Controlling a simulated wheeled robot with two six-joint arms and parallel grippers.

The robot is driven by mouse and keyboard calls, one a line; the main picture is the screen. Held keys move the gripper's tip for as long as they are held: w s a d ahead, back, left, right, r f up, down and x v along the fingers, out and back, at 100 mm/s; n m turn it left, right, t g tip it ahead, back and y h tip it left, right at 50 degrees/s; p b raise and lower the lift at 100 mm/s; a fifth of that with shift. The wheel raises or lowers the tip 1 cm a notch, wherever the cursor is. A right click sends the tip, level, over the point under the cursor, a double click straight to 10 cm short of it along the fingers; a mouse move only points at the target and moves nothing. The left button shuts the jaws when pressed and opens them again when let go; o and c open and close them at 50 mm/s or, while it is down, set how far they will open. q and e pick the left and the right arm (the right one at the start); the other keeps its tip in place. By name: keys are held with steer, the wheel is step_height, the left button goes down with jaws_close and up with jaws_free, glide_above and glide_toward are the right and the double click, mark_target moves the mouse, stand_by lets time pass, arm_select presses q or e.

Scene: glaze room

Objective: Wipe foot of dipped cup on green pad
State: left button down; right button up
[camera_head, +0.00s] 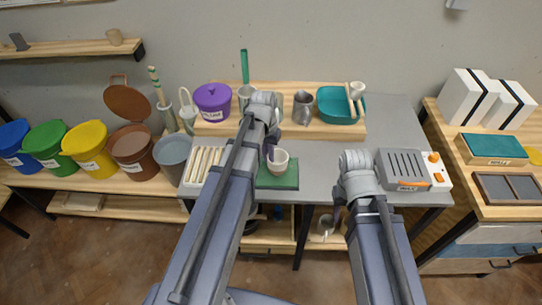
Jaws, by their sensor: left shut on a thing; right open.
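A small pale cup (279,166) is upright at the fingers of my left gripper (271,152), which is shut on it. The cup is over the back part of the green pad (284,183), which lies on the grey table top. I cannot tell whether the cup's foot touches the pad, and the gripper and arm hide part of both. My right gripper (333,219) is open and empty at the table's front edge, right of the pad.
Behind stand a purple bucket (212,104), a grey pitcher (302,109) and a teal basin (336,106). Grey table between pad and box is partly clear.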

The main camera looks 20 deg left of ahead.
arm_select(q)
steer(key=shift+a, duration=0.1)
steer(key=shift+s+a, duration=0.2)
steer(key=shift+a, duration=0.35)
steer(key=shift+s+a, duration=0.2)
steer(key=shift+a, duration=0.35)
steer(key=shift+r+p, duration=0.35)
step_height(320, 180, up, 7)
steer(key=p, duration=0.7)
steer(key=shift+r, duration=0.1)
